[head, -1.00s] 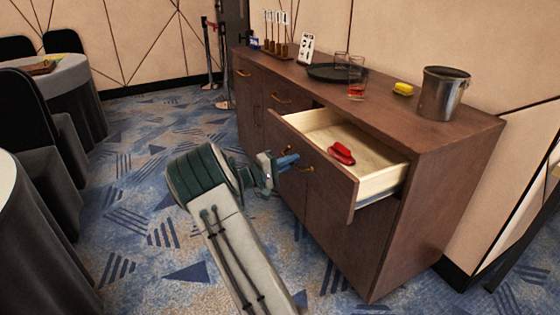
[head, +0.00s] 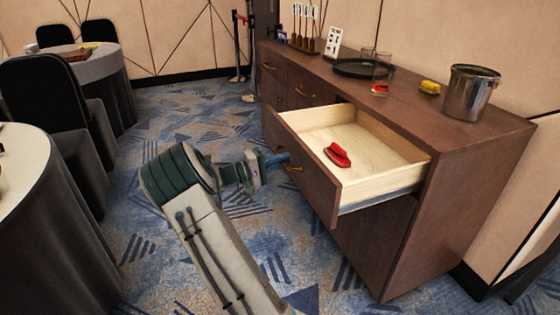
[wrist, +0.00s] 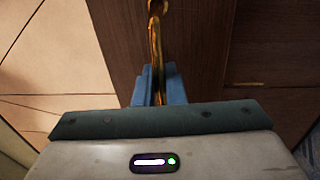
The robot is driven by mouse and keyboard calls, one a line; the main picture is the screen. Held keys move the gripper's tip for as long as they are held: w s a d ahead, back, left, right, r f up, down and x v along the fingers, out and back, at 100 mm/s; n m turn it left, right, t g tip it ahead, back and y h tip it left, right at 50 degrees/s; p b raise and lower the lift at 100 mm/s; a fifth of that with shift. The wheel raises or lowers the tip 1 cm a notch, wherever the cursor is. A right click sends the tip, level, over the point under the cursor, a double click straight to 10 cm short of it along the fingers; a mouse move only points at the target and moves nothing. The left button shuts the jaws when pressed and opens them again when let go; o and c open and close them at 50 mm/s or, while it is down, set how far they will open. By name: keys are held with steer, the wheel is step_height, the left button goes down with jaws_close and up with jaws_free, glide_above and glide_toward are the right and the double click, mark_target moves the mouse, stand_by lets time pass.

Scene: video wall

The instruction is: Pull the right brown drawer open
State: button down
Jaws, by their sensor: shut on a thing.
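The right brown drawer (head: 309,172) stands well open from the brown cabinet, its pale wooden inside in view. A red object (head: 337,155) lies in it. My gripper (head: 279,160) is at the drawer's front, by its brass handle (head: 293,169). In the wrist view the blue fingers of my gripper (wrist: 159,88) are shut on the upright-looking brass handle (wrist: 156,45), with the brown drawer front (wrist: 203,50) behind. The fingertips are small and partly hidden in the head view.
On the cabinet top (head: 420,125) stand a metal bucket (head: 470,92), a yellow object (head: 430,87), a glass with red liquid (head: 382,73) and a dark round tray (head: 355,68). Tables with grey cloths (head: 50,240) and black chairs stand at the left. Patterned carpet between is clear.

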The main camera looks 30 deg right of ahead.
steer(key=c, duration=1.6)
jaws_free()
steer(key=shift+o, duration=0.2)
steer(key=p+v, duration=0.1)
steer(key=v, duration=1.3)
steer(key=shift+p, duration=0.4)
steer(key=shift+d+r, duration=0.1)
steer(key=shift+r, duration=0.05)
steer(key=s+r+y+p, duration=1)
steer(key=s+r, duration=0.2)
steer(key=s, duration=0.2)
steer(key=s+a+r+n+t+y+p, duration=0.2)
steer(key=s+a+r+t+y+p, duration=0.4)
steer(key=s+a+r+p, duration=0.6)
steer(key=s+a+r+y, duration=0.2)
steer(key=s+a+r, duration=0.1)
steer(key=s+r, duration=0.1)
steer(key=shift+s+t+y, duration=0.4)
steer(key=shift+s, duration=0.05)
